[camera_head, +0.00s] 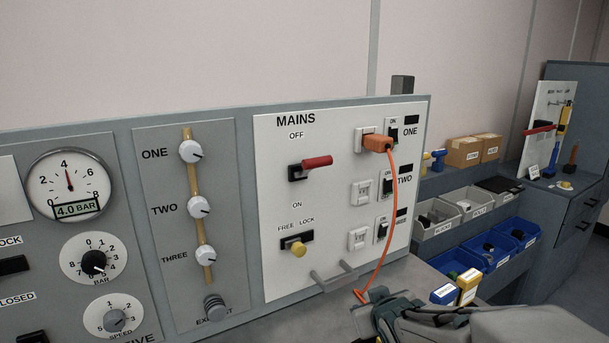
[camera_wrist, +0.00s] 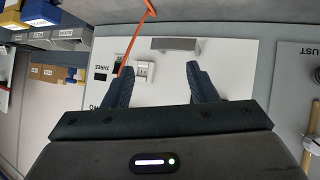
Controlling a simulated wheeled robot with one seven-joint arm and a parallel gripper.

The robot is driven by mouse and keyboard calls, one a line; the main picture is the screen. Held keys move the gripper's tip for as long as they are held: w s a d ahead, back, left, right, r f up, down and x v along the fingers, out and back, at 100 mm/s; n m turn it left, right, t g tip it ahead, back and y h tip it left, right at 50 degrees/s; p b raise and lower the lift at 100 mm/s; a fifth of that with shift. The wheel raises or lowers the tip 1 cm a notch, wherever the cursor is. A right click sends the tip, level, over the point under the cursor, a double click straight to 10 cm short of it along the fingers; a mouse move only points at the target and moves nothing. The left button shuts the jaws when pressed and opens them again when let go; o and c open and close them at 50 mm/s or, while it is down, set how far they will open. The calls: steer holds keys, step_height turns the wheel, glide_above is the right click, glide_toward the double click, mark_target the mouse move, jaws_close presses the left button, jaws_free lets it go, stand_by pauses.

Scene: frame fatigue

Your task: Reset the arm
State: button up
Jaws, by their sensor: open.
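My gripper (camera_wrist: 160,70) shows in the wrist view with its two dark fingers apart and nothing between them. The wrist view is upside down and has the white MAINS panel (camera_wrist: 222,75) beyond the fingers. In the head view, dark parts of my arm and gripper are at the bottom right, in front of the panel's lower right corner. The fingertips are hard to make out there. The MAINS panel (camera_head: 336,205) carries a red-handled switch (camera_head: 317,162), a yellow knob (camera_head: 298,249) and an orange plug (camera_head: 376,143) in socket ONE.
An orange cable (camera_head: 387,235) hangs from the plug down to the bench close to my gripper. A grey handle (camera_head: 335,277) juts out at the panel's foot. Grey bins (camera_head: 437,232), blue bins (camera_head: 490,262) and cardboard boxes (camera_head: 463,152) stand at the right.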

steer(key=s+r+m+g+p, duration=0.1)
steer(key=s+g, duration=0.7)
steer(key=s, duration=0.9)
steer(key=m+p, duration=0.1)
steer(key=m, duration=0.1)
steer(key=shift+d+r+m, duration=0.3)
steer(key=shift+d, duration=0.1)
stand_by(1.3)
